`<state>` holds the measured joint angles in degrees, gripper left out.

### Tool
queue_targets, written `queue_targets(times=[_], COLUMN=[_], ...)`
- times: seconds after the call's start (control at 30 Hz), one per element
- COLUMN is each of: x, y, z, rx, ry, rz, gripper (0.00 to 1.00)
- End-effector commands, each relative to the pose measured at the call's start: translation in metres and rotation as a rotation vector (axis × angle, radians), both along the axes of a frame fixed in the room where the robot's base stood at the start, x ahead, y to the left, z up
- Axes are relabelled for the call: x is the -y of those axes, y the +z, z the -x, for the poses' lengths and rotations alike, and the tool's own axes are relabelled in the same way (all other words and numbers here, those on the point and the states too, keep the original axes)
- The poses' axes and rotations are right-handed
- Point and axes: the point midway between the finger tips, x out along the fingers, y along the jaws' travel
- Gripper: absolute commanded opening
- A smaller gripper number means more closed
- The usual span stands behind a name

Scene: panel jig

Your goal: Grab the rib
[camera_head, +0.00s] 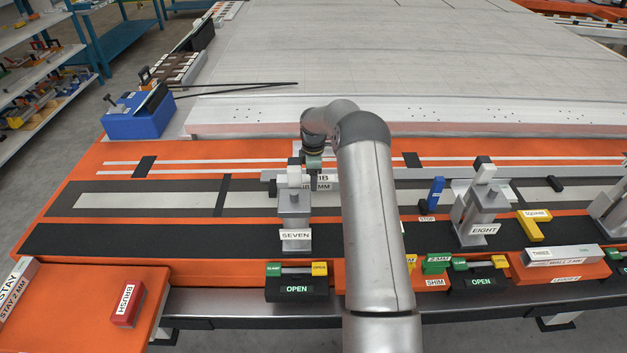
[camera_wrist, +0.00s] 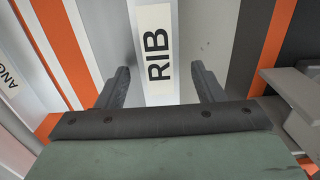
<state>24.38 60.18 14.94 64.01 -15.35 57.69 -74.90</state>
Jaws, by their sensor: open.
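The rib (camera_wrist: 157,45) is a pale bar with a white "RIB" label. In the wrist view it runs from the top edge down between my fingers. My gripper (camera_wrist: 162,80) is open, with one dark finger on each side of the rib and a gap on both sides. I cannot tell how far the fingertips are above or beside it. In the head view my gripper (camera_head: 313,170) is behind the clamp marked SEVEN (camera_head: 295,215). Part of the rib's label (camera_head: 323,186) shows there; my arm and the clamp hide much of the rest.
The clamp marked EIGHT (camera_head: 480,215) stands to the right, with a blue stop (camera_head: 436,193) and a yellow square (camera_head: 533,226) near it. Two OPEN switch boxes (camera_head: 297,288) (camera_head: 484,281) sit at the front edge. The dark strip left of SEVEN is clear.

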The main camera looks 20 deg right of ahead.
Motion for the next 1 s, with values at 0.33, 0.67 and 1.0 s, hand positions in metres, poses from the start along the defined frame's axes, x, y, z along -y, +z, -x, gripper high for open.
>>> queue_targets(times=[0.33, 0.67, 1.0], x=[0.000, 0.000, 0.001], y=[-0.007, -0.006, 0.026], z=[0.000, -0.001, -0.001], rx=[0.001, 0.003, 0.006], ry=[0.000, 0.000, 0.000], rz=[0.000, 0.001, 0.003], gripper=[0.53, 0.05, 0.05])
